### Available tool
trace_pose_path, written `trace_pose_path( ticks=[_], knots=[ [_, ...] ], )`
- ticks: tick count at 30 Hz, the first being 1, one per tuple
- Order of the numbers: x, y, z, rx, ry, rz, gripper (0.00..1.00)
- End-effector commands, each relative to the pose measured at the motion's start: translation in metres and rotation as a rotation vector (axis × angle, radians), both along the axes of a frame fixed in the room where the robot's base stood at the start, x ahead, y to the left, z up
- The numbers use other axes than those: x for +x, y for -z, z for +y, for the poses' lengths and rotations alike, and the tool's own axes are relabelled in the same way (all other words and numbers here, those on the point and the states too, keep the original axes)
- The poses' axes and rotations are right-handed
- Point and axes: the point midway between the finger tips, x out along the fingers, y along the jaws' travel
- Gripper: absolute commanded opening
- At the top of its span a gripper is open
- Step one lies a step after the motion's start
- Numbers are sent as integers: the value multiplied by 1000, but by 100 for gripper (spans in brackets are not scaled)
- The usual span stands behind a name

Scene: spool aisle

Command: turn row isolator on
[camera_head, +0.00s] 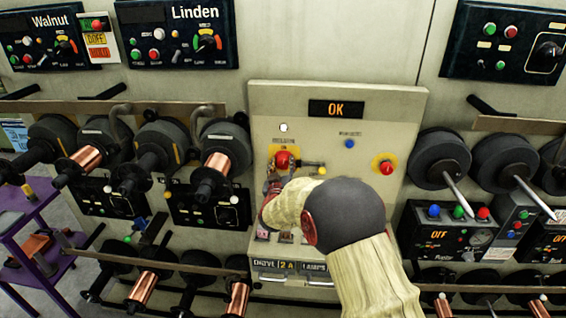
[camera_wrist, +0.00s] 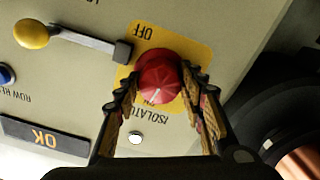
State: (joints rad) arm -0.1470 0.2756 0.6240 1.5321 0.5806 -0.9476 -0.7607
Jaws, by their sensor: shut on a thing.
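The row isolator is a red round knob (camera_head: 283,158) on a yellow plate on the beige centre panel (camera_head: 400,115). In the wrist view the knob (camera_wrist: 158,75) shows close up, with the picture turned nearly upside down. The yellow plate (camera_wrist: 205,52) reads OFF on one side, and part of an ON label shows on the opposite side. The knob's white pointer line lies toward the ON label. My gripper (camera_wrist: 163,90) has a finger on each side of the knob and is shut on it. In the head view my gripper (camera_head: 279,176) is partly hidden by my wrist.
A yellow-ended lever (camera_wrist: 30,34) sits beside the knob. A blue button (camera_head: 350,143) and another red knob on yellow (camera_head: 386,166) are to the right. The panel display (camera_head: 336,109) reads OK. Dark spools (camera_head: 440,158) jut out on both sides.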

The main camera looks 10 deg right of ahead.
Motion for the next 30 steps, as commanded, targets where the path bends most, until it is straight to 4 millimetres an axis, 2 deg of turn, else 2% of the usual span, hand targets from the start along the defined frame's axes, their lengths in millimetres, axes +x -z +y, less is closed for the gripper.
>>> trace_pose_path(
  ticks=[12, 29, 30],
  knots=[
    [0, 0, 0, -175, -2, 59, 14],
    [0, 0, 1, -201, -1, 66, 14],
    [0, 0, 1, -201, -1, 66, 42]
  ],
)
